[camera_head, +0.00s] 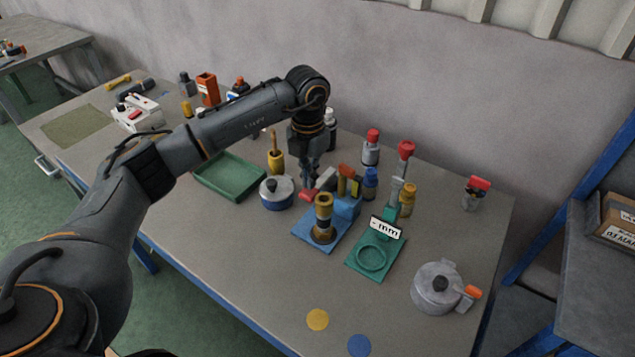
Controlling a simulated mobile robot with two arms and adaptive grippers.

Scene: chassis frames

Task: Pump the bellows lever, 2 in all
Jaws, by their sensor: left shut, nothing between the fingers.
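My left gripper (310,177) points down over the middle of the table. Its fingers are shut and empty, close above or behind a red piece (307,195) beside a grey block; whether they touch is unclear. In front stands a blue base plate (312,241) carrying a yellow and black cylinder (323,212) and a blue block (347,206). To its right is a green base (366,267) with a ring, a white sign and an upright post topped by a red knob (406,148). I cannot tell for certain which is the bellows lever. My right gripper is out of view.
A blue-grey lidded pot (277,193) and a green tray (229,182) stand left of the gripper. Several bottles stand behind and right. A grey kettle-like pot (437,288) is at the right. The table's front middle is mostly clear, with yellow (317,320) and blue discs.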

